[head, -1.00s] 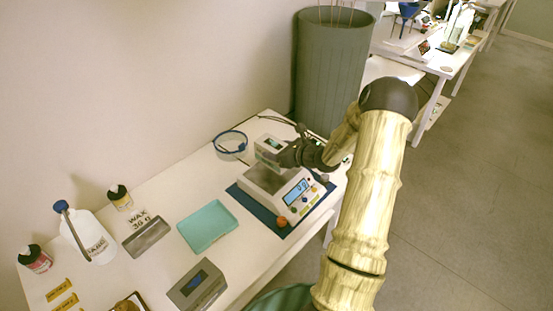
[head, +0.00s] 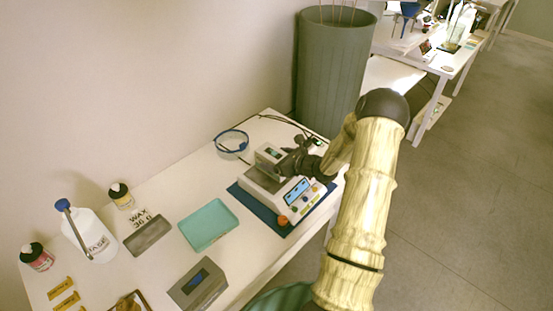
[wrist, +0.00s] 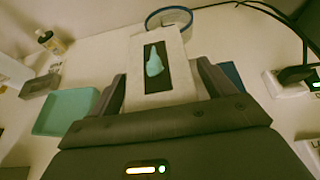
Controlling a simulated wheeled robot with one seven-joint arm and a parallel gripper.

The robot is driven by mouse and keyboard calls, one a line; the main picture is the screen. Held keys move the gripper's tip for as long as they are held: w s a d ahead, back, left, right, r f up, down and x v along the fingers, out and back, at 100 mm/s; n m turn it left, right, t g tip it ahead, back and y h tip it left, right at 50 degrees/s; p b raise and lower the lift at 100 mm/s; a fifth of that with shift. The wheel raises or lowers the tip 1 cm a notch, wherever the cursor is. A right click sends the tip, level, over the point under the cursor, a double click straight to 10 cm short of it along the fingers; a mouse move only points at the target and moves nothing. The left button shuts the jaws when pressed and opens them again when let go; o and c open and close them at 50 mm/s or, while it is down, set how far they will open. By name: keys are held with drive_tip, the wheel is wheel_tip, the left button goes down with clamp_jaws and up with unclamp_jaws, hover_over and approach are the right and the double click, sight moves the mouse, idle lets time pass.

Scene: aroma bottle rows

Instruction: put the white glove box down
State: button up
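The white glove box (wrist: 186,85) has a dark front window with a teal glove shape. In the wrist view it lies between the two fingers of my gripper (wrist: 162,85), which appear closed against its sides. In the head view the box (head: 267,153) is at the scale's weighing plate; I cannot tell whether it touches the plate. My gripper (head: 288,160) comes in from the right and hides part of it. The white scale (head: 297,204) has a lit blue display and sits on a blue mat (head: 262,213).
Bottles stand at the far left. A tall grey bin (head: 333,75) stands behind the table.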

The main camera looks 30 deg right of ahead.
drive_tip(key=shift+r, duration=0.2)
drive_tip(key=shift+s+d, duration=0.2)
drive_tip(key=shift+s, duration=0.1)
drive_tip(key=b+v, duration=0.1)
drive_tip(key=v, duration=1)
drive_tip(key=shift+r, duration=0.1)
